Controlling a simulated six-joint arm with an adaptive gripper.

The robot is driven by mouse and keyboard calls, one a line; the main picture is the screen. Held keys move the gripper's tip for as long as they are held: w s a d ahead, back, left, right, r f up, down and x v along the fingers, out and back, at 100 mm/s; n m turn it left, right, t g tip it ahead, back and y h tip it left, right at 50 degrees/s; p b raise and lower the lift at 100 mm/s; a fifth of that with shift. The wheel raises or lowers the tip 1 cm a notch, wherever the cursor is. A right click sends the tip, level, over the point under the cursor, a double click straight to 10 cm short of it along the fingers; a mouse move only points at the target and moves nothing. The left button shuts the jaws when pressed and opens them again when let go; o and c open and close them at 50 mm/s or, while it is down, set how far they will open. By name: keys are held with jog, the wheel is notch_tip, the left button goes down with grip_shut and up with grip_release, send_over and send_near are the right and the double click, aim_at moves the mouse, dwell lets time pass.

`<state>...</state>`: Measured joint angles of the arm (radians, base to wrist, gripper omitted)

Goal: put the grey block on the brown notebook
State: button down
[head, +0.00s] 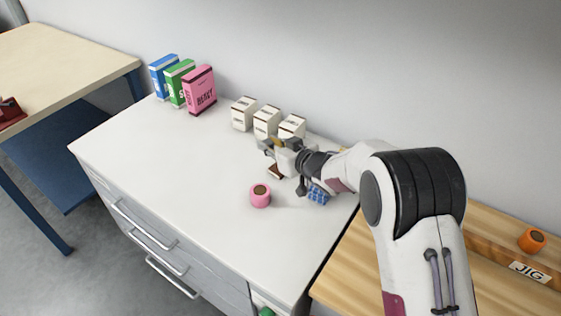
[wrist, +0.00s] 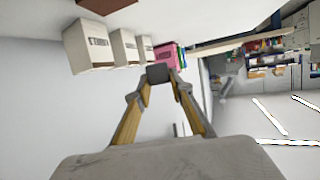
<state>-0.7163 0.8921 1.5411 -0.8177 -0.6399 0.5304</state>
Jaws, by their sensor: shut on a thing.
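My gripper (head: 268,148) is above the white cabinet top, in front of the white boxes. In the wrist view my gripper (wrist: 160,78) has its fingers closed on a small dark grey block (wrist: 159,72). The block is held at the fingertips, clear of the surface. The brown notebook (head: 276,171) lies on the white top just below my gripper in the head view, partly hidden by it. In the wrist view a brown piece that looks like the notebook (wrist: 106,4) is cut off by the top edge, apart from the block.
Three white boxes (head: 266,121) stand behind my gripper, with pink (head: 199,90), green and blue boxes farther left. A pink roll (head: 260,195) and a blue item (head: 318,194) are nearby. The left of the white top (head: 150,150) is clear.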

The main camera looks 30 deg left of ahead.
jog(key=shift+s+a+r+m+t, duration=0.1)
jog(key=shift+a+r+m+t, duration=0.4)
jog(key=shift+a+r+t, duration=0.15)
jog(key=shift+w+a+r+m+t+h, duration=0.1)
jog(key=shift+w+a+m+t+h, duration=0.2)
jog(key=shift+m+t+h, duration=0.2)
jog(key=shift+w+d+m+t, duration=0.15)
jog(key=shift+w+m+t, duration=0.15)
jog(key=shift+w, duration=0.1)
jog(key=w+d+m+t+h, duration=0.1)
jog(key=w+d+f+m+t+h, duration=0.1)
jog(key=w+d, duration=0.1)
jog(key=shift+f, duration=0.1)
jog(key=shift+f, duration=0.1)
send_over(273, 169)
jog(key=w+d, duration=0.1)
jog(key=d, duration=0.2)
jog(key=shift+w+a+f, duration=0.1)
jog(key=shift+f, duration=1.45)
jog(key=shift+w+a+f, duration=0.1)
jog(key=shift+f, duration=1.4)
